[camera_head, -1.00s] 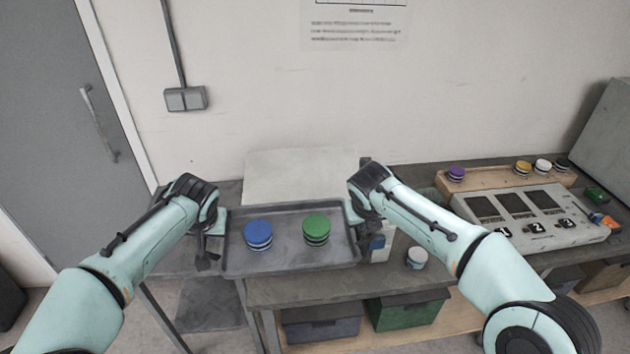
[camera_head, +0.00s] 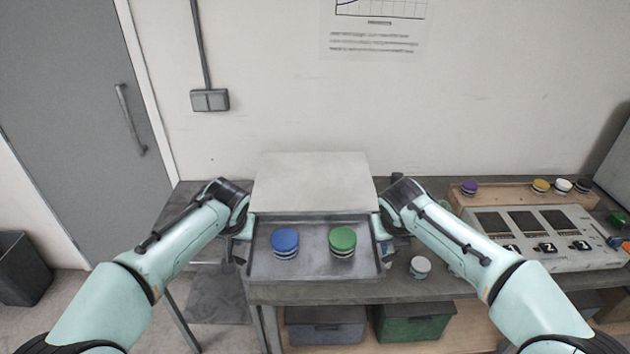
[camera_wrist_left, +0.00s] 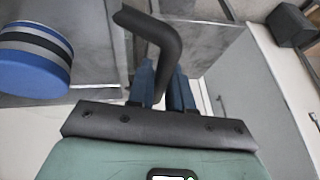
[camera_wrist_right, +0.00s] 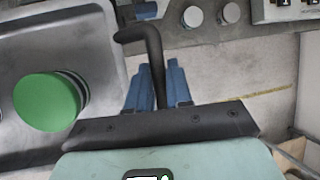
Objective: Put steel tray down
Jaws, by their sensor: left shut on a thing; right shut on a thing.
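The steel tray (camera_head: 314,264) is level in front of me in the head view, carrying a blue-lidded jar (camera_head: 285,241) on its left and a green-lidded jar (camera_head: 342,240) on its right. Both jars stand upright. My left gripper (camera_head: 238,250) is shut on the tray's left handle, a dark bent bar (camera_wrist_left: 160,45) in the left wrist view. My right gripper (camera_head: 384,236) is shut on the right handle, a similar bar (camera_wrist_right: 152,60) in the right wrist view. Whether the tray's underside touches the workbench (camera_head: 440,290) is hidden.
A pale flat panel (camera_head: 312,182) is behind the tray. To the right are a white-lidded jar (camera_head: 420,267), a numbered device (camera_head: 540,240) and a wooden rack (camera_head: 500,198) with several jars. Grey (camera_head: 325,325) and green (camera_head: 413,322) bins sit below the bench.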

